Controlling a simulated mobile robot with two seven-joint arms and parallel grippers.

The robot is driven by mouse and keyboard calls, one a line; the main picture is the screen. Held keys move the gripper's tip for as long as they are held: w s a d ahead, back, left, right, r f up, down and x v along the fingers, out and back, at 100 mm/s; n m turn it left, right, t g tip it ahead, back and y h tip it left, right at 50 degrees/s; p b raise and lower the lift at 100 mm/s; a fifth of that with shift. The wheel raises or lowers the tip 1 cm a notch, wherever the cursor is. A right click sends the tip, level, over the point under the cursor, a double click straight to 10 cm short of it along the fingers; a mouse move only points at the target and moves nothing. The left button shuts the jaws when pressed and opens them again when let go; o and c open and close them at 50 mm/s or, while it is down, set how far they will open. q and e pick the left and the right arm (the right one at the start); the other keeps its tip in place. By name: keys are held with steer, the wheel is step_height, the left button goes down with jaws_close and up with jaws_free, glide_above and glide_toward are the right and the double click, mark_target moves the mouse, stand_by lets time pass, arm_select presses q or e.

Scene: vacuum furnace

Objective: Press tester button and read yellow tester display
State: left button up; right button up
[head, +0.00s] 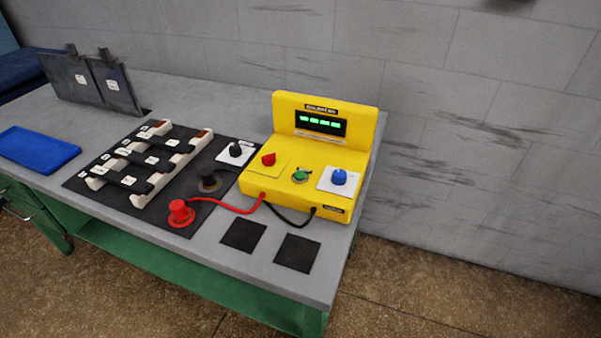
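The yellow tester (325,160) stands upright near the right end of the grey bench. Its dark display (321,122) on the raised back panel shows green characters that look like a row of dashes. A green button (300,176) sits on the tester's lower front deck, between a red knob (268,159) on a yellow plate and a blue knob (339,177) on a white plate. Red and black leads run from the tester's front. Neither of my grippers shows in the head view, and nothing touches the button.
On the grey bench (215,255), a black mat carries white blocks with black bars (150,160), a red probe (181,212) and a black probe (209,180). A blue tray (35,148) lies left. Two dark squares (243,236) lie in front of the tester. A wall stands behind.

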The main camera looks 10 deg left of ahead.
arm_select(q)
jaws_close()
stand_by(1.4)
